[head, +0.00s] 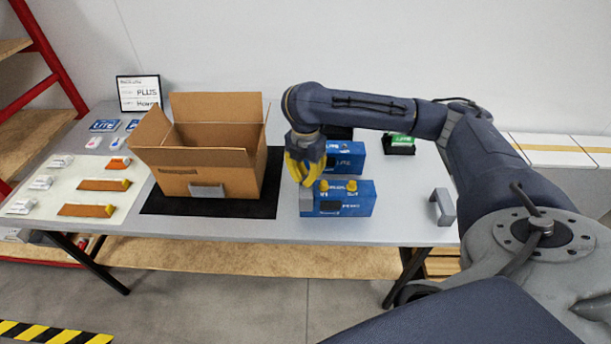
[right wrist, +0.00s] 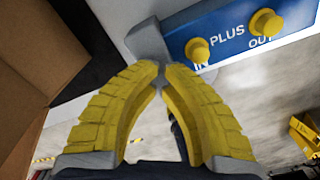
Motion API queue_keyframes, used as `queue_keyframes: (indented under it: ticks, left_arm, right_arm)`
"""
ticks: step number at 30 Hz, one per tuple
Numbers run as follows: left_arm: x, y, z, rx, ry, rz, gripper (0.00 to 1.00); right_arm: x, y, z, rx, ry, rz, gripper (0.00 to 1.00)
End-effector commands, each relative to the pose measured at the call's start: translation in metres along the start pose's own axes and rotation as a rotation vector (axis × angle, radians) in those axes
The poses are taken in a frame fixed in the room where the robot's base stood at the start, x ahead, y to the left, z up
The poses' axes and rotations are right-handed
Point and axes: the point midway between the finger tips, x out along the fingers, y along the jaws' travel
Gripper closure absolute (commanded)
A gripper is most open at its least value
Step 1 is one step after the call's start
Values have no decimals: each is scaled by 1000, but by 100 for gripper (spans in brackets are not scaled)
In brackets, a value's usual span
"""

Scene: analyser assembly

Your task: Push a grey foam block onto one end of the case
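The blue case (head: 350,197) with two yellow knobs stands on the table right of the cardboard box; its PLUS lettering shows in the right wrist view (right wrist: 232,38). A grey foam block (head: 306,202) sits against its left end, and this block also shows in the right wrist view (right wrist: 147,40). A second grey foam block (head: 443,207) stands apart on the table to the right. My right gripper (head: 304,176) is just above the left block; its yellow fingertips (right wrist: 162,68) are together beside the block, and I cannot tell if they touch it. My left gripper is not in view.
An open cardboard box (head: 215,160) stands on a black mat (head: 260,207) just left of the case. Another blue case (head: 347,158) marked LITE stands behind. A pale mat (head: 65,222) with small parts lies at left. The table is clear between case and second block.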

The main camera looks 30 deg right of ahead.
Motion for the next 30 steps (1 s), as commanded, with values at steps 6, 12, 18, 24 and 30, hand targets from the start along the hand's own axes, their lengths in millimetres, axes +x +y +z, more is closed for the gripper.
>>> queue_keyframes:
  ticks: [6, 12, 18, 24, 30]
  left_arm:
    - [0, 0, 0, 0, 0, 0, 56]
    - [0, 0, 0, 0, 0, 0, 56]
    - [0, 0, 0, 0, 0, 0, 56]
    - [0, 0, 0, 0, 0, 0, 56]
    - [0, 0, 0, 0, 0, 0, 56]
  right_arm:
    - [2, 0, 0, 0, 0, 0, 100]
    - [4, 0, 0, 0, 0, 0, 100]
    - [6, 0, 0, 0, 0, 0, 100]
    - [8, 0, 0, -1, 0, 0, 100]
    - [10, 0, 0, -1, 0, 0, 100]
